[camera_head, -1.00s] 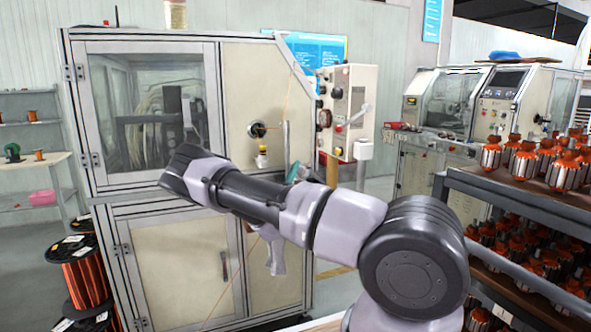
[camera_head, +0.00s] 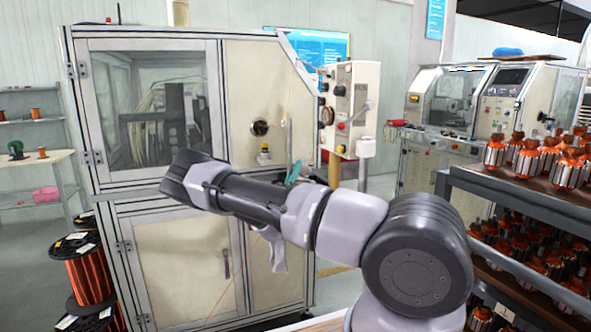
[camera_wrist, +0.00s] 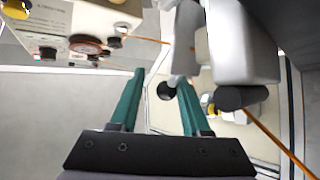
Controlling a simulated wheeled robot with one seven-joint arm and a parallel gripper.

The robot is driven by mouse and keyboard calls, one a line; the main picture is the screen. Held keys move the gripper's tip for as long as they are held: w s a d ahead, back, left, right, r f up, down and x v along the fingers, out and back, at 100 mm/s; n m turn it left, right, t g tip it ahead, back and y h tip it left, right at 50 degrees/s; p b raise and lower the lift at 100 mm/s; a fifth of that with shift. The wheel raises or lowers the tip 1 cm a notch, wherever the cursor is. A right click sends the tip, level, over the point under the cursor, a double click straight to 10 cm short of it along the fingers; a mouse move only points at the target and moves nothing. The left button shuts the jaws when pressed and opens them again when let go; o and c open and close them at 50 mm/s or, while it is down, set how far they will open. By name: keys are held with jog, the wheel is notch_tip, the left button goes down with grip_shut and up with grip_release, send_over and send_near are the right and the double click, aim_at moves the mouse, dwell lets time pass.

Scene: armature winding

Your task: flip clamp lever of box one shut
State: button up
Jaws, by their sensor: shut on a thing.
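That part reaches down to the right fingertip. I cannot tell whether it is the clamp lever. In the head view, my gripper (camera_head: 294,172) is a small bit of teal behind my forearm, low in front of the winding machine's right side. I cannot tell which box is box one.
The cream winding machine (camera_head: 150,250) stands ahead with a round port (camera_head: 260,128). An orange wire (camera_wrist: 275,142) crosses the wrist view's right side. A rack (camera_head: 500,193) of armatures is at the right. Copper spools (camera_head: 85,275) stand at lower left.

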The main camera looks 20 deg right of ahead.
jog(key=v, duration=1)
jog(key=shift+s, duration=0.1)
